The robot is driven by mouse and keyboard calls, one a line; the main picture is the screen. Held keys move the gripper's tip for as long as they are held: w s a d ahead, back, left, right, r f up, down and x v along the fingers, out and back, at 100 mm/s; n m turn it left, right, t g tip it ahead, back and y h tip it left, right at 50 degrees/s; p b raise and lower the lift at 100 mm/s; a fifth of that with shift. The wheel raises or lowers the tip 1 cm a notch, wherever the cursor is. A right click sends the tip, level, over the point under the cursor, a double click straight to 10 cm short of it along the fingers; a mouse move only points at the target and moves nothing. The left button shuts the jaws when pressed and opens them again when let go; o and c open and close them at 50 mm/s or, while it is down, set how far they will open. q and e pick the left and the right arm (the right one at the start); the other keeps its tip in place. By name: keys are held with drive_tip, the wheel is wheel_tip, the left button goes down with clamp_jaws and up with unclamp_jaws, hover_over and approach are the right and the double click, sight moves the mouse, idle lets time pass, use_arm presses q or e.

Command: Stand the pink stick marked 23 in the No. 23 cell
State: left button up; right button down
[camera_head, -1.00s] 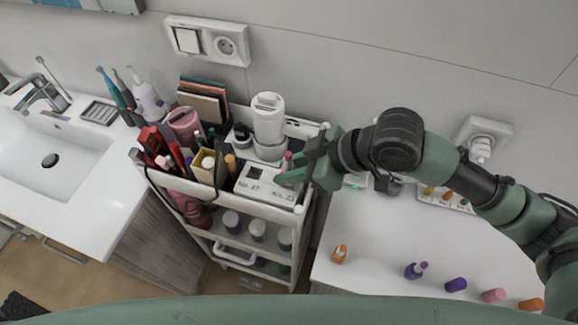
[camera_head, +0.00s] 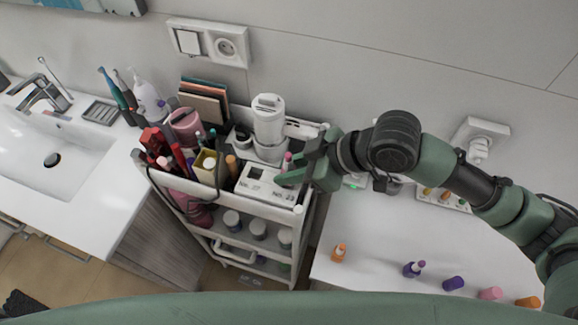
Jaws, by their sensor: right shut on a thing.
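A white block (camera_head: 265,188) with two labelled cells sits on top of the cart at its front right. A dark square opening (camera_head: 255,173) shows at its left cell, by the No. 27 label. My right gripper (camera_head: 297,167) is over the block's right end, by the No. 23 label. It is shut on the pink stick, whose pink top (camera_head: 288,156) shows just above the fingers. The stick looks about upright. Its lower part, its number and the No. 23 cell are hidden by the fingers, so I cannot tell how deep it sits. My left gripper is not in view.
The white cart (camera_head: 222,201) also carries a white bottle-like device (camera_head: 268,120), a box (camera_head: 207,167) and several cosmetics close left of the block. On the right counter (camera_head: 380,240) stand several small coloured bottles and caps. A sink (camera_head: 50,155) is at left.

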drive_tip(key=shift+f+b, duration=0.5)
drive_tip(key=shift+f, duration=0.55)
drive_tip(key=c, duration=1.1)
unclamp_jaws()
drive_tip(key=shift+s, duration=0.1)
drive_tip(key=shift+f, duration=0.1)
drive_tip(key=b+v, duration=0.2)
drive_tip(key=v, duration=0.6)
